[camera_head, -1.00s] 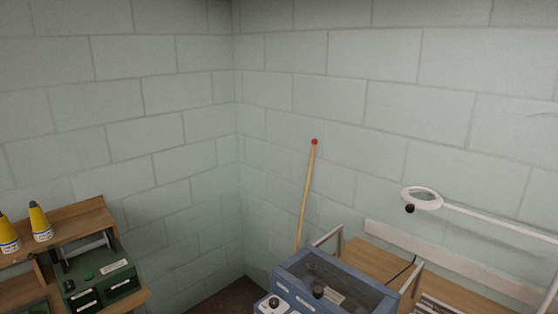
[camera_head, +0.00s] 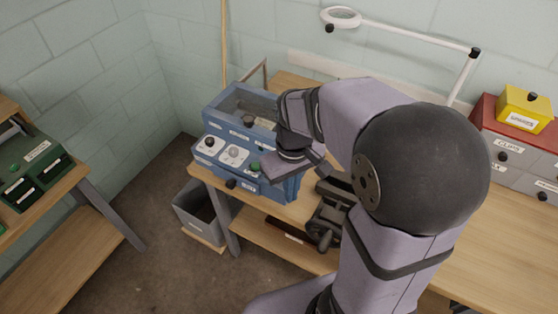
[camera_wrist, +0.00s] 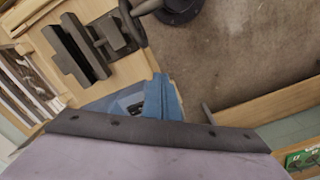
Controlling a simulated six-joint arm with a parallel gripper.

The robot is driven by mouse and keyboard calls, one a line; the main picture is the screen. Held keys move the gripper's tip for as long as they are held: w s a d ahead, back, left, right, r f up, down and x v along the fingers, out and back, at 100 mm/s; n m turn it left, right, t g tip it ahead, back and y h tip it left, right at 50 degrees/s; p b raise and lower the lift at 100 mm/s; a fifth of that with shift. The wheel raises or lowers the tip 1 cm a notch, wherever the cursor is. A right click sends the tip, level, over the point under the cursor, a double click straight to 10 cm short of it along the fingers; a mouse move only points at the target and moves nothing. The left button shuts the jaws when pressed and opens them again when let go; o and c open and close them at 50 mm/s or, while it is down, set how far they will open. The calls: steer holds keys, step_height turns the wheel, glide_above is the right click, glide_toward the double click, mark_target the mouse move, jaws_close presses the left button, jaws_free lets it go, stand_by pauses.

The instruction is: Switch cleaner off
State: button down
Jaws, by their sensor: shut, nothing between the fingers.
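The cleaner appears to be the blue box-shaped machine (camera_head: 213,128) on the bench. It has a clear lid on top and a sloping front panel with a black knob (camera_head: 210,142), a pale round control (camera_head: 234,153) and a green button (camera_head: 255,164). My gripper (camera_head: 268,168) is shut and empty, close to the right end of this panel. Whether it touches the panel I cannot tell. My arm hides the machine's right side. In the wrist view, part of the blue machine (camera_wrist: 172,103) shows beyond a dark edge of my arm; the fingertips are hidden.
A dark vise-like tool (camera_head: 327,215) stands on the bench (camera_head: 502,225) right of the machine. A magnifier lamp (camera_head: 341,17) reaches over the back. Drawers and a yellow box (camera_head: 522,107) stand at right.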

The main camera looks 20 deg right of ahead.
steer(key=w+d+r+n+b, duration=0.1)
steer(key=w+r+n+b, duration=0.1)
steer(key=w, duration=0.6)
steer(key=w+d+r+n+b, duration=0.1)
steer(key=w+r+n+b, duration=0.1)
steer(key=w, duration=0.6)
steer(key=shift+r+n, duration=0.6)
steer(key=shift+n, duration=0.6)
steer(key=shift+d, duration=0.1)
step_height(320, 180, down, 13)
steer(key=p, duration=0.3)
steer(key=shift+s+p, duration=0.1)
steer(key=shift+p, duration=0.3)
steer(key=shift+f, duration=0.55)
